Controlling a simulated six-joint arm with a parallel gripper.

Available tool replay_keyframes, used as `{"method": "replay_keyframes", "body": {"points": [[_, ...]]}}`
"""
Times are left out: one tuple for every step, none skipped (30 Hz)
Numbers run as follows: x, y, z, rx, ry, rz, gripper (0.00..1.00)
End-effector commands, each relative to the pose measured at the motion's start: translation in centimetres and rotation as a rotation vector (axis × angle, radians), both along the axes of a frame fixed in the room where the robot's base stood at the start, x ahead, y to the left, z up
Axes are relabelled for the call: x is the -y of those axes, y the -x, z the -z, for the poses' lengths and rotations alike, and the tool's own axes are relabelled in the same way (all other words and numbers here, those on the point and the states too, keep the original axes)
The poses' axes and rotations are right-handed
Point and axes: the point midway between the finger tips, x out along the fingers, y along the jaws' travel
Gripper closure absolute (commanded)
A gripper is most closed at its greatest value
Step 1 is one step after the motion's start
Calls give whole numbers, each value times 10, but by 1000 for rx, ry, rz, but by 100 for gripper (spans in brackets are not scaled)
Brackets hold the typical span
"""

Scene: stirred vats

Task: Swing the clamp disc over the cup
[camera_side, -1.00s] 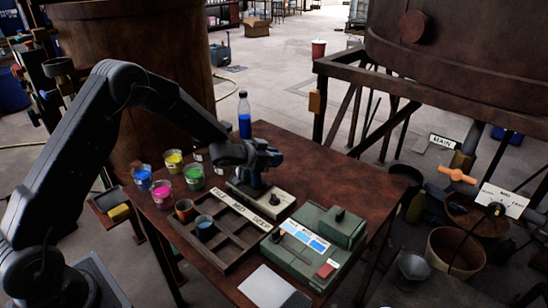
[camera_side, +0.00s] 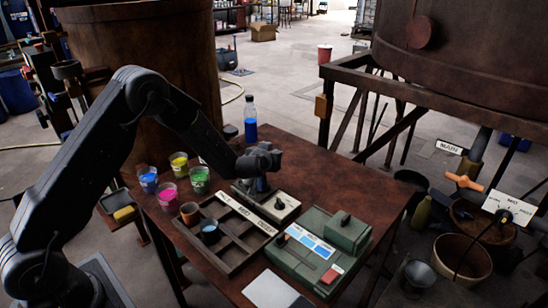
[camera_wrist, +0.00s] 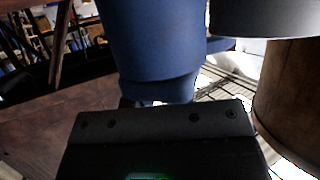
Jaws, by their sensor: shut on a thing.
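My gripper (camera_side: 264,160) is shut, low over the back of the small pale device (camera_side: 283,210) with a dark knob. In the wrist view the blue cup (camera_wrist: 157,45) fills the upper middle, beyond a dark bolted bar of my gripper. A grey disc (camera_wrist: 265,18), apparently the clamp disc, cuts into the upper right beside the cup, apart from it in that picture. The grip itself is hidden, and the side view does not show the disc clearly.
A compartment tray (camera_side: 207,257) with small cups stands left of the device. A green box (camera_side: 320,258) with a knob stands at the right. Paint cups, including a green one (camera_side: 200,180), and a blue bottle (camera_side: 250,130) stand behind. The table's (camera_side: 335,180) back right is bare.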

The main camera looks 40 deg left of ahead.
Motion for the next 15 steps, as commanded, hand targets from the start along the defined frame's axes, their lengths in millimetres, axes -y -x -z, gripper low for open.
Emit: {"method": "replay_keyframes", "body": {"points": [[-1,1,2,-4,-1,-42,100],[-2,2,2,-4,-1,-70,100],[-4,2,2,-3,-1,-108,100],[-6,3,2,-3,-2,-137,100],[-7,3,2,-3,-1,-166,100],[-9,4,2,-3,-2,-203,100],[-10,5,2,-4,-2,-232,100],[-12,6,2,-4,-2,-262,100],[-14,7,2,-4,-2,-299,100],[-15,8,2,-3,-2,-328,100],[-17,9,2,-4,-3,-355,100],[-19,10,2,-3,-3,-393,100],[-20,11,2,-4,-2,-419,100],[-21,12,2,-4,-2,-446,100],[-23,14,2,-4,-3,-481,100]]}}
